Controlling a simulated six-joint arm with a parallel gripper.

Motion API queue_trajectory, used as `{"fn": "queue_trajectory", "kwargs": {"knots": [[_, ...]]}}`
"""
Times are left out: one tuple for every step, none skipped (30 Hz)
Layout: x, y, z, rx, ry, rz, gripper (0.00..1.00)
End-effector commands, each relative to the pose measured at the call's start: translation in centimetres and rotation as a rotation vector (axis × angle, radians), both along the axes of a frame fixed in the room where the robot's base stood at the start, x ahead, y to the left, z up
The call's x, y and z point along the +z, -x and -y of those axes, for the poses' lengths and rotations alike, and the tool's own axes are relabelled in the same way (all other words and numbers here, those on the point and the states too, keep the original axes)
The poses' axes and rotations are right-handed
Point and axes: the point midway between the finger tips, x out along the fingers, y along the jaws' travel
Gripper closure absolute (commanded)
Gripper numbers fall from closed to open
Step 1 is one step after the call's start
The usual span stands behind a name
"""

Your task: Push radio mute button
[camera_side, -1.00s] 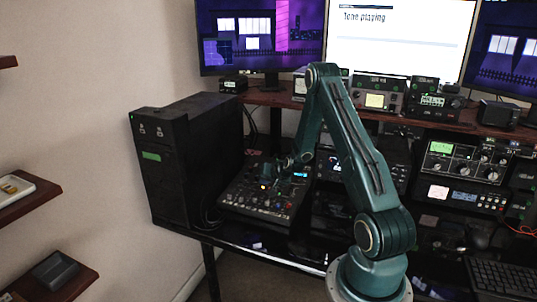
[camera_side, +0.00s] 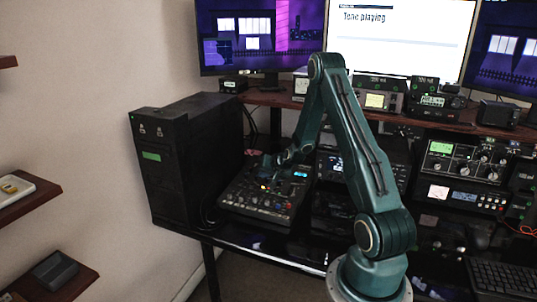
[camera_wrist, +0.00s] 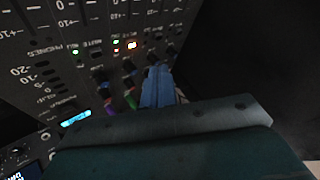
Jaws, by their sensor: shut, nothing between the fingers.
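The black mixer-like panel (camera_side: 262,205) lies on the desk beside the black tower, with small lit buttons on it. The wrist view shows its face close up, with a lit orange button (camera_wrist: 131,45), small green lights (camera_wrist: 75,52) and coloured knobs (camera_wrist: 130,97). The small lettering is blurred, so I cannot tell for certain which button is mute. My gripper (camera_side: 268,167) is over the panel's far left part. In the wrist view its blue fingertips (camera_wrist: 158,72) are together and empty, near the knobs, below and right of the orange light. Whether they touch the panel is unclear.
The black tower (camera_side: 185,160) stands close on the panel's left. Radio units (camera_side: 465,165) fill the desk to the right, and a screen (camera_side: 398,38) reading "Tone playing" stands behind. A keyboard (camera_side: 500,278) lies at the lower right.

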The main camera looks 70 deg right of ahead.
Motion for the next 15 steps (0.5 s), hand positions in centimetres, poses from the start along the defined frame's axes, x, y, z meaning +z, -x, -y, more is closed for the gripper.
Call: {"fn": "queue_trajectory", "kwargs": {"knots": [[0.5, 0.0, 0.0, 0.0, 0.002, 0.001, 1.0], [0.7, 0.0, 0.0, 0.001, 0.003, 0.001, 1.0], [0.9, 0.0, -0.1, 0.001, 0.002, 0.0, 1.0], [1.1, 0.0, -0.1, 0.001, 0.002, 0.0, 1.0], [1.4, 0.0, -0.1, 0.001, 0.002, 0.0, 1.0], [1.7, -0.1, -0.1, 0.001, 0.003, 0.001, 1.0], [1.9, 0.0, -0.1, 0.001, 0.003, 0.001, 1.0], [2.1, 0.0, -0.2, 0.001, 0.003, 0.001, 1.0], [2.3, 0.0, -0.2, 0.001, 0.002, 0.001, 1.0], [2.5, 0.0, -0.2, 0.001, 0.001, 0.001, 1.0], [2.7, 0.0, -0.3, 0.001, 0.001, 0.001, 1.0], [2.9, 0.0, -0.3, 0.001, 0.001, 0.0, 1.0], [3.0, 0.0, -0.3, 0.001, 0.001, 0.0, 1.0], [3.1, 0.0, -0.3, 0.001, 0.001, 0.0, 1.0], [3.1, 0.0, -0.3, 0.0, 0.0, 0.0, 1.0]]}}
